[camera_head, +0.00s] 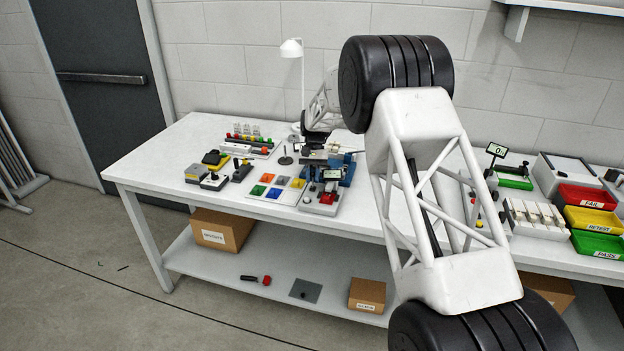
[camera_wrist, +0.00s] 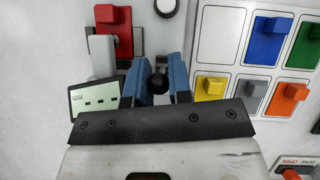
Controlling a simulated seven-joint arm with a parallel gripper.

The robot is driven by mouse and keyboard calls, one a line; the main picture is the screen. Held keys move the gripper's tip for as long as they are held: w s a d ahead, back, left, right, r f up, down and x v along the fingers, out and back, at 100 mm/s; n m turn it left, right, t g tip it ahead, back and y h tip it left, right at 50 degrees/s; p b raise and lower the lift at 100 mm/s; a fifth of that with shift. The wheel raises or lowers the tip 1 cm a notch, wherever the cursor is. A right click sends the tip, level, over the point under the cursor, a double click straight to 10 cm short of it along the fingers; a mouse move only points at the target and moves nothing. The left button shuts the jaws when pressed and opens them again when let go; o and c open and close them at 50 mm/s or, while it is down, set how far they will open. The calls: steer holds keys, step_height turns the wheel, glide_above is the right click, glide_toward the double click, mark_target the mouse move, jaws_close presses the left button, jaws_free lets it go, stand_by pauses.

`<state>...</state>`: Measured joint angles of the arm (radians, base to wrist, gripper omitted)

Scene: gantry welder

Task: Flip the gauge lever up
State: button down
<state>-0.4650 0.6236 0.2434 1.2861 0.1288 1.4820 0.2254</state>
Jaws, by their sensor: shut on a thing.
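The gauge stands on the workbench below my gripper. Its pale display (camera_wrist: 95,98) shows dashes in the wrist view, left of my fingers, and the red block (camera_wrist: 113,34) of the device lies just beyond. The gauge's display also shows in the head view (camera_head: 332,174). My gripper (camera_wrist: 158,78) has its blue fingers on either side of a black ball knob (camera_wrist: 158,84), which looks like the lever's end, and is shut on it. The lever's shaft is hidden under the knob and the gripper, so its angle cannot be told.
A white panel with coloured blocks (camera_head: 275,189) lies close beside the device. Joystick-like controls (camera_head: 213,180) stand to the left, and a white lamp (camera_head: 292,48) behind. Red, yellow and green bins (camera_head: 597,243) are at the right.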

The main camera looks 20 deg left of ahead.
steer(key=shift+w+g, duration=0.3)
steer(key=shift+g, duration=0.6)
steer(key=c, duration=1.1)
jaws_free()
steer(key=shift+s+t, duration=0.1)
steer(key=shift+t, duration=0.2)
steer(key=shift+s+t, duration=0.35)
steer(key=shift+t, duration=0.35)
steer(key=shift+s+t, duration=0.3)
steer(key=shift+t, duration=0.4)
steer(key=shift+s+f+t, duration=0.15)
steer(key=shift+s+t, duration=0.25)
steer(key=shift+t, duration=0.65)
steer(key=shift+s+f+t, duration=0.1)
steer(key=shift+s+t, duration=0.25)
steer(key=shift+t, duration=0.7)
